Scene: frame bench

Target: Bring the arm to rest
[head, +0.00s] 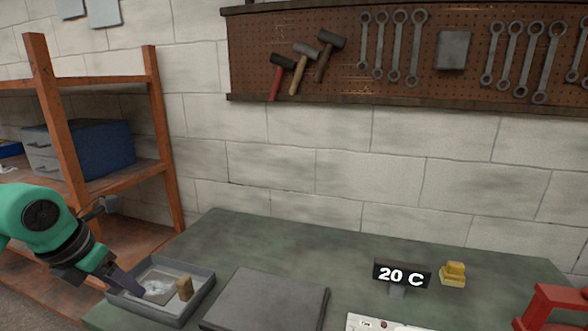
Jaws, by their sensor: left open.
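My left arm, green with a dark wrist, comes in from the left. Its gripper (128,286) points down and right at the left edge of the grey tray (205,290). The gripper is open; its fingertips are small and partly merged in the picture, and I cannot tell whether they touch the tray. Nothing shows between the fingers. In the tray lie a flat grey piece (158,286) and a small brown block (184,288), both apart from the gripper. My right gripper is not in view.
On the green bench (290,243) are a dark flat plate (265,300), a "20 C" display (401,274), a yellow object (453,273), a white panel (385,323) and a red frame (550,308). An orange shelf (160,140) stands left. The bench's back strip is clear.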

